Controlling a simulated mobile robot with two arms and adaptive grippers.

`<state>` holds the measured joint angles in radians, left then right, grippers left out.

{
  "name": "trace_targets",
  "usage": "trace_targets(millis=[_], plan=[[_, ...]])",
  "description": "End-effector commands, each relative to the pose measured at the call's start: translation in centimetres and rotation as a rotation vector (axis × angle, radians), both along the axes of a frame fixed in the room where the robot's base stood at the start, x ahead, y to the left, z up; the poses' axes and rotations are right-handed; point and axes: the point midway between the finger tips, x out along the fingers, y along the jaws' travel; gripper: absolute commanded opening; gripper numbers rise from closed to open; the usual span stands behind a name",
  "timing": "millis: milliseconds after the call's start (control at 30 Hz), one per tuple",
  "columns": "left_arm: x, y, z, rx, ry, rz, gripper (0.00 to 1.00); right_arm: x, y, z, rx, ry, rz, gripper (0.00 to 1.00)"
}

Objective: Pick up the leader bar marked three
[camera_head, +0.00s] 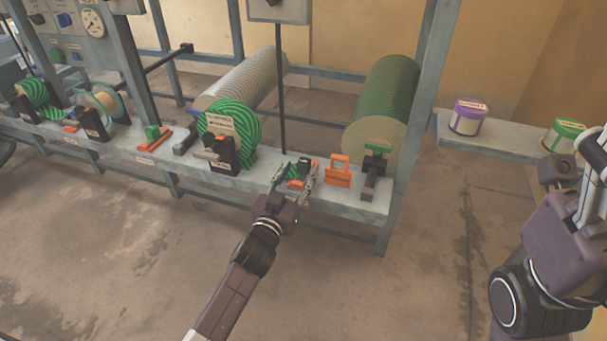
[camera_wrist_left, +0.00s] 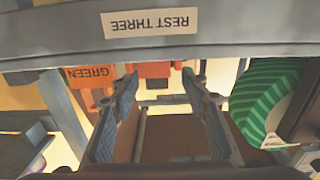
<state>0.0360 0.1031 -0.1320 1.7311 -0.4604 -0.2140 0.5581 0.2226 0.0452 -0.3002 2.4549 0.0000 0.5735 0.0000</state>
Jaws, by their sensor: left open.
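My left gripper (camera_head: 297,172) is open at the front edge of the grey bench, with its fingers on either side of a small orange and dark piece (camera_head: 301,184). In the left wrist view the two fingers (camera_wrist_left: 161,85) are spread, with an orange part (camera_wrist_left: 155,70) beyond and between their tips, not visibly touched. A label (camera_wrist_left: 150,22) reading REST THREE is on a grey edge close by. No mark three can be read on the orange piece itself, so I cannot confirm it is the leader bar. My right arm is at the right; its fingers are unclear.
An orange bracket (camera_head: 338,171) stands just right of my left gripper. A green-striped reel (camera_head: 237,135) is to the left and a large green roll (camera_head: 385,105) to the right. A grey upright (camera_head: 416,110) rises beyond. The floor in front is clear.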

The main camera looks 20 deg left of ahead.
Motion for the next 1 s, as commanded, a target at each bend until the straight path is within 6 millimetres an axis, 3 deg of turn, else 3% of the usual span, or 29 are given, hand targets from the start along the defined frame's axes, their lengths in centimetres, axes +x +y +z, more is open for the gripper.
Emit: trace_targets(millis=[300, 600, 1000], plan=[[3.5, -0.5, 0.2, 0.0, 0.0, -0.001, 0.42, -1.6, 0.2, 0.6, -0.005, -0.07, -0.004, 0.7], [3.8, -0.5, 0.3, -0.001, 0.001, 0.0, 0.42, -1.7, 0.2, 0.9, -0.006, -0.072, -0.004, 0.7], [3.8, -0.6, 0.3, -0.001, 0.001, 0.0, 0.0, -1.7, 0.2, 0.9, -0.007, -0.073, -0.004, 0.7]])
